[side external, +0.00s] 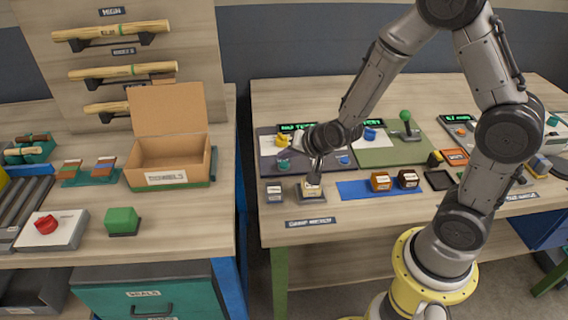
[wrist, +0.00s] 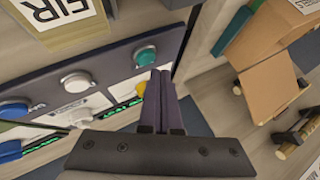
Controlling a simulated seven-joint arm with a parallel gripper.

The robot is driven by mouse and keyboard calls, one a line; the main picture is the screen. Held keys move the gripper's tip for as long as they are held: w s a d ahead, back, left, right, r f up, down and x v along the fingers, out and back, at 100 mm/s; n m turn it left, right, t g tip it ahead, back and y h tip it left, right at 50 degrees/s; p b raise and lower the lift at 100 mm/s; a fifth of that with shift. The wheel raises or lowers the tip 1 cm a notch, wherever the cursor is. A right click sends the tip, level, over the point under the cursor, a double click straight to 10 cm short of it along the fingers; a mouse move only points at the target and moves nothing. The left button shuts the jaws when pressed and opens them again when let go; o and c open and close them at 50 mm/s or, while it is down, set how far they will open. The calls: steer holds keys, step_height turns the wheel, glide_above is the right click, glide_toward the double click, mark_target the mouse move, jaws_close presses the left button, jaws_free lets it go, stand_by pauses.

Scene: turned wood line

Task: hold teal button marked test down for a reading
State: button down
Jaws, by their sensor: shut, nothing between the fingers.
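The teal button (wrist: 146,56) sits in a round pale surround near the end of a dark panel (wrist: 115,56) in the wrist view. In the side view the teal button (side external: 283,164) is at the panel's left front. My gripper (wrist: 160,74) is shut and empty. In the wrist view its fingertips lie just beside the teal button; I cannot tell their height or any contact. In the side view my gripper (side external: 314,180) points down, in front of the panel's middle and near a pale block marked FIR (side external: 311,189). The button's marking is not readable.
The panel also has a white button (wrist: 75,82), a blue button (side external: 344,160) and a yellow part (wrist: 141,88). A lit display (side external: 297,127) stands behind.

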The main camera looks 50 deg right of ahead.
mark_target(286, 166)
steer(key=shift+f, duration=0.1)
stand_by(0.7)
steer(key=shift+f, duration=0.35)
steer(key=shift+f, duration=0.4)
stand_by(2.0)
stand_by(0.5)
steer(key=shift+r, duration=0.8)
steer(key=shift+r, duration=2.55)
